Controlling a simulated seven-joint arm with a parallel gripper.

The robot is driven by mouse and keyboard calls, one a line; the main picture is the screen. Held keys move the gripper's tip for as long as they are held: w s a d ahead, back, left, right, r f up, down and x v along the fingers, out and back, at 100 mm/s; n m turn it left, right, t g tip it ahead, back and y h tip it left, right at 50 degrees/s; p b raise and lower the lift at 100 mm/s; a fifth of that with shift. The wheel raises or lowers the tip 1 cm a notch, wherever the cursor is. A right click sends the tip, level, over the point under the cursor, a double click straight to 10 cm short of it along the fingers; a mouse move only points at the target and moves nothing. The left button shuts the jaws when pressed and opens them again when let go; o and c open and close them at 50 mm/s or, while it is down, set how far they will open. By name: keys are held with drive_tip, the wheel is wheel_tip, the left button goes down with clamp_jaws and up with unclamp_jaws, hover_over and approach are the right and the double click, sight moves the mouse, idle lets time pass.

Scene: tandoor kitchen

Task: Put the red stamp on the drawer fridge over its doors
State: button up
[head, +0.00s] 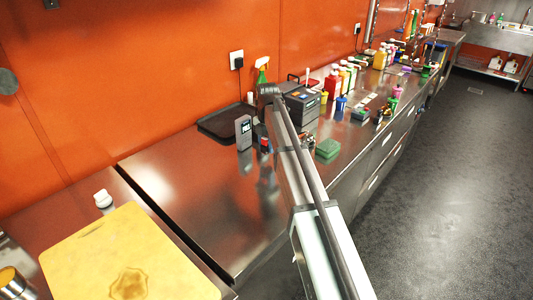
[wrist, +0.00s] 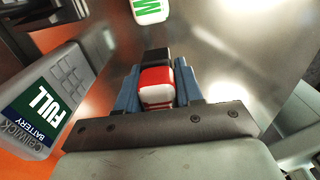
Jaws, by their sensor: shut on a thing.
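The red stamp, red with a white-striped end and a black part, sits between my gripper's fingers in the wrist view (wrist: 156,80). My gripper (wrist: 157,92) is shut on it, with a blue finger on each side. In the head view a small red patch of the stamp (head: 265,145) shows at the end of my arm, low by the steel counter (head: 215,205). I cannot tell if it touches the top. Drawer fronts (head: 375,165) with pale handles show along the counter's front. I cannot tell which section is the drawer fridge.
A grey device (head: 243,132) stands close left of my gripper; its label reads FULL BATTERY (wrist: 42,108). A black tray (head: 222,124) lies behind it. A black machine (head: 302,103), a green block (head: 328,148) and several bottles are to the right. The counter's near left is clear, beside a yellow board (head: 90,265).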

sight(267, 152)
drive_tip(key=shift+f, duration=2)
drive_tip(key=shift+f, duration=0.1)
drive_tip(key=o, duration=1)
drive_tip(key=shift+o, duration=0.2)
wheel_tip(267, 152, up, 12)
drive_tip(key=shift+r, duration=0.1)
